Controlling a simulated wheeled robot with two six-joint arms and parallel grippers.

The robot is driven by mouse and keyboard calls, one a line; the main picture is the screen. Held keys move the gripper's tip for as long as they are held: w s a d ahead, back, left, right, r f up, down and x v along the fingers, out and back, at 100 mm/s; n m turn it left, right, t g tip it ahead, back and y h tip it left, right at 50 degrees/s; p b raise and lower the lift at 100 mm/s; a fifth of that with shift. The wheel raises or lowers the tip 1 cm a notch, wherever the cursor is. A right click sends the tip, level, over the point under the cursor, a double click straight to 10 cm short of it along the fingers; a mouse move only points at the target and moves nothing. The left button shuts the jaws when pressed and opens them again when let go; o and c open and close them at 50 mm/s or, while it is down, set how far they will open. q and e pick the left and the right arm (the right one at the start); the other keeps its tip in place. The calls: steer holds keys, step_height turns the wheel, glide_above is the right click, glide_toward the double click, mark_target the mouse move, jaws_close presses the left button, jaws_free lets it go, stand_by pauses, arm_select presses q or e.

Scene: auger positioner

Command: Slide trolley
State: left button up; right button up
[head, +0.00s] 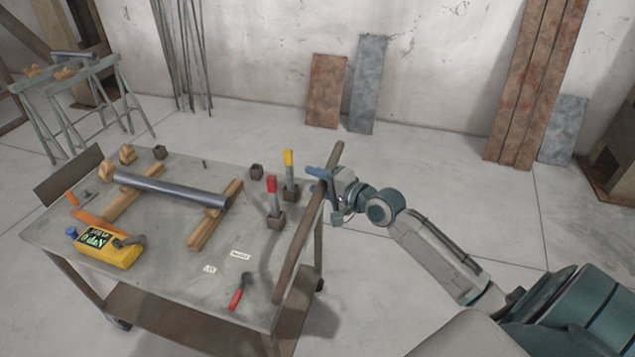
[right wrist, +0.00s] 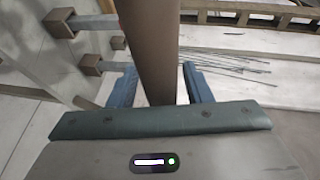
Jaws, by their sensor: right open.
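The trolley (head: 170,260) stands left of centre in the head view, a grey-topped cart with a lower shelf and castors. Its brown push bar (head: 303,236) runs along its right side. My right gripper (head: 324,180) is at the far part of this bar. In the right wrist view, the blue fingers of my right gripper (right wrist: 157,86) are open, one on each side of the bar (right wrist: 150,45), with gaps visible beside it. Whether either finger touches the bar is hard to tell. My left gripper is not in view.
On the trolley top are a grey pipe (head: 170,189) on wooden rails, a yellow box (head: 105,247), red-handled (head: 272,186) and yellow-handled (head: 289,160) tools in sockets, and a loose red-handled tool (head: 237,297). Sawhorses (head: 60,95) stand behind left. Floor (head: 430,165) right of the trolley is clear.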

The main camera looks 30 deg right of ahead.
jaws_close()
steer(key=shift+a, duration=0.1)
